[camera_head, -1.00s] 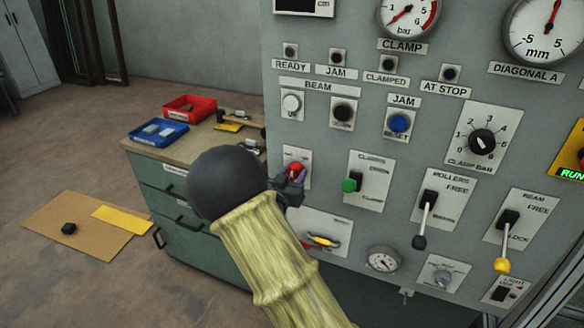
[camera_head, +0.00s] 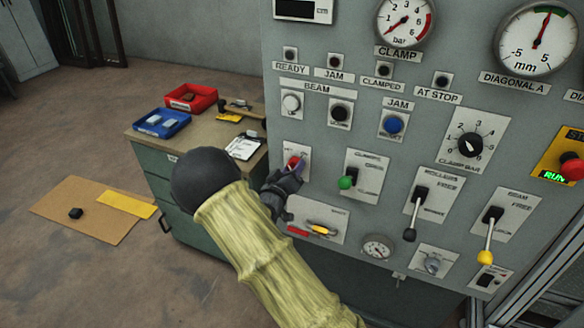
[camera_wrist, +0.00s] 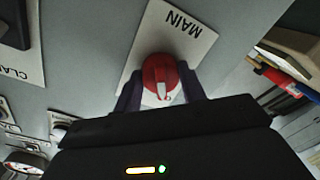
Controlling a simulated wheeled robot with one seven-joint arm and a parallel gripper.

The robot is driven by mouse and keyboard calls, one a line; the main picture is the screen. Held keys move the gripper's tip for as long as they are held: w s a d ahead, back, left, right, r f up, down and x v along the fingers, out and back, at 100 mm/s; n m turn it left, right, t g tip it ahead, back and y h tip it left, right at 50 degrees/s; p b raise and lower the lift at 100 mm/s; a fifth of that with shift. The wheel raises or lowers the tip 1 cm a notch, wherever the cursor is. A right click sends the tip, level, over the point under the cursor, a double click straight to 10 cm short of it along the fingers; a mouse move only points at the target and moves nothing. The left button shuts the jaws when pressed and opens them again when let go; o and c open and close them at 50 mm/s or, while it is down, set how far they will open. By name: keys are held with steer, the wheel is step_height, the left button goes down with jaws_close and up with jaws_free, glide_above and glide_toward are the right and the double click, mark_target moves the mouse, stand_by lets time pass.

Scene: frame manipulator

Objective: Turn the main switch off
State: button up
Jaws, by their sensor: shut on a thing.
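The main switch is a red round knob (camera_wrist: 160,76) on a white plate (camera_wrist: 182,30) marked MAIN, which looks upside down in the wrist view. A pale mark on the knob points to the bottom of that picture, towards a small character on the plate. My gripper (camera_wrist: 160,92) is shut on the knob, with one dark finger on each side of it.
A green-handled lever (camera_head: 346,182) is close to the right of the switch. A plate with a yellow-and-red item (camera_head: 322,230) is just below. A cabinet (camera_head: 182,190) with a red bin (camera_head: 191,98) and a blue bin (camera_head: 160,123) stands left of the panel.

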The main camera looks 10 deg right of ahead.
steer(key=shift+a, duration=0.1)
steer(key=o, duration=1)
steer(key=shift+c, duration=0.2)
steer(key=b+v, duration=0.1)
steer(key=v, duration=1.6)
